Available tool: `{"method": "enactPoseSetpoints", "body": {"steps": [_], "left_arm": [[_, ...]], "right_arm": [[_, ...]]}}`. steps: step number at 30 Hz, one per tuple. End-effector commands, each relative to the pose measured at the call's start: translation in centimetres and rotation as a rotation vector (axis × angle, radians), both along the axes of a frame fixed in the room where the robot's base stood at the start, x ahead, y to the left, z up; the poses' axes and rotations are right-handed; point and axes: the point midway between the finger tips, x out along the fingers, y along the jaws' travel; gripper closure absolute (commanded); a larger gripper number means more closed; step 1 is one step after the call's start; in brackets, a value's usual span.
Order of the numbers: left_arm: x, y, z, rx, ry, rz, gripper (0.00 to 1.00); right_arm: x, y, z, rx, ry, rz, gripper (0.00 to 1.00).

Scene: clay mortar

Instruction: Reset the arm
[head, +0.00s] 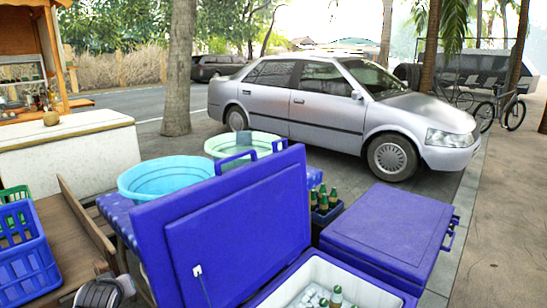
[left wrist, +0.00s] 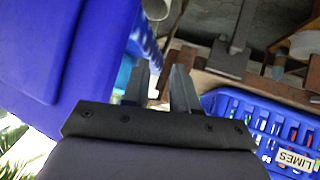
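My left gripper shows in the left wrist view (left wrist: 161,72). Its two dark fingers stand apart with a gap between them, and I see nothing held. A blue cooler lid (left wrist: 45,45) rises close to its left in that view. A blue basket labelled LIMES (left wrist: 297,160) is to its right. In the head view, a black and grey part of my left arm (head: 100,292) shows at the bottom left, between the basket and the raised lid; the fingers cannot be made out there. My right gripper is in neither view.
The open cooler (head: 375,290) holds ice and bottles, its lid (head: 240,225) raised. A closed blue cooler (head: 390,228) stands right. Two tubs, cyan (head: 150,185) and pale green (head: 240,140), stand behind the lid. A blue basket (head: 25,262) sits on a wooden bench (head: 75,235).

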Motion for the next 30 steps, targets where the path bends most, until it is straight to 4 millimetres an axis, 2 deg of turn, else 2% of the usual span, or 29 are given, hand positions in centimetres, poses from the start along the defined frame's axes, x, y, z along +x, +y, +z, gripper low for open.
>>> {"method": "enactPoseSetpoints", "body": {"steps": [1, 6, 12, 15, 19, 24, 27, 30], "left_arm": [[-1.5, -0.9, -1.6, 0.022, 0.013, -0.045, 0.72], [-6.1, -4.1, -5.6, 0.096, 0.031, -0.203, 0.72], [-12.6, -8.2, -9.1, 0.157, 0.040, -0.381, 0.72], [-16.0, -10.2, -10.1, 0.178, 0.036, -0.465, 0.72], [-20.7, -12.9, -10.9, 0.196, 0.029, -0.565, 0.72], [-26.5, -16.0, -10.8, 0.210, 0.007, -0.675, 0.72], [-29.0, -17.3, -10.3, 0.213, -0.007, -0.717, 0.72], [-30.7, -18.2, -9.9, 0.217, -0.017, -0.743, 0.72]], "right_arm": [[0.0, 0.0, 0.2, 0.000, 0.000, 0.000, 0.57], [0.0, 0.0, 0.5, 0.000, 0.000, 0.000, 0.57], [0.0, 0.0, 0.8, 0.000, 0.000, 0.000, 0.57], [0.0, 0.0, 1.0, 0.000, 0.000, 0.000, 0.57], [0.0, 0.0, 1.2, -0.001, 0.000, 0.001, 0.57], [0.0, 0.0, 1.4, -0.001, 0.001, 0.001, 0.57], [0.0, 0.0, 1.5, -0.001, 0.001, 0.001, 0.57], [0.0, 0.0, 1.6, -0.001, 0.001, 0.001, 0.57]]}}
